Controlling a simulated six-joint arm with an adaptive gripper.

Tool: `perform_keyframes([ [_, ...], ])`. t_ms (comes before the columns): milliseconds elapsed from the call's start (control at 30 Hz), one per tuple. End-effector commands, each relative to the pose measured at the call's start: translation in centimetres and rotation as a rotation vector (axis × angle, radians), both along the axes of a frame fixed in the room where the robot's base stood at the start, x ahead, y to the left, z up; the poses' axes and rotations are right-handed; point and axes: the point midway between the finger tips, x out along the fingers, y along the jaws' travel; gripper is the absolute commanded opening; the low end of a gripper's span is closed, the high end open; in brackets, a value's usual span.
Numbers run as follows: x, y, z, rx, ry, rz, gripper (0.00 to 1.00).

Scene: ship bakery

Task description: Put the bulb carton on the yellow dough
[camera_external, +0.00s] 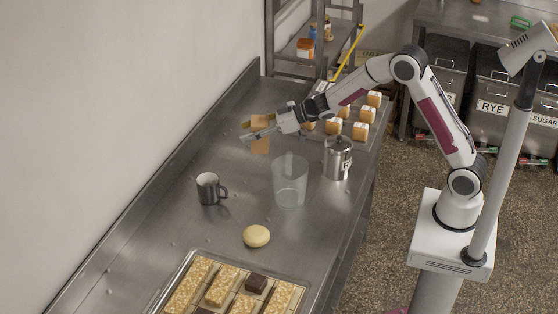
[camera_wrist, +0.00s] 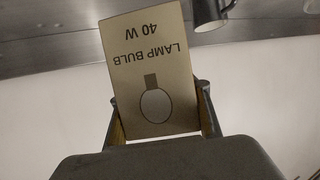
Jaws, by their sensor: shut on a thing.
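The bulb carton (camera_wrist: 150,65) is a tan box printed "LAMP BULB 40 W" with a bulb drawing, upside down in the wrist view. My gripper (camera_wrist: 163,120) is shut on it, one finger on each side. In the external view, the carton (camera_external: 260,121) shows partly behind my gripper (camera_external: 257,135), over the far part of the steel counter. The gap beneath it is hard to judge. The yellow dough (camera_external: 256,236) is a pale round lump on the counter, nearer the camera, well apart from the gripper, with nothing on it.
A clear plastic container (camera_external: 290,182) and a lidded metal canister (camera_external: 338,158) stand between gripper and dough or to its right. A dark mug (camera_external: 209,189) stands left. A tray of pastries (camera_external: 318,292) is in front; small buns lie on another tray (camera_external: 368,145) behind.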

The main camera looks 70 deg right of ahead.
Motion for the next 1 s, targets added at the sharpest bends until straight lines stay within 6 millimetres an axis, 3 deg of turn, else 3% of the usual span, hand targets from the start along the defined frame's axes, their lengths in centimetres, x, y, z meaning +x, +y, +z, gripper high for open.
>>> perform_keyframes([
  [100,-0.4,4.2,0.6,-0.001,-0.006,0.057,0.25],
  [367,-2.0,12.6,1.7,0.000,-0.015,0.171,0.25],
  [700,-5.8,23.1,3.0,0.000,-0.017,0.317,0.25],
  [1000,-9.9,30.3,3.7,0.001,-0.011,0.423,0.25],
])
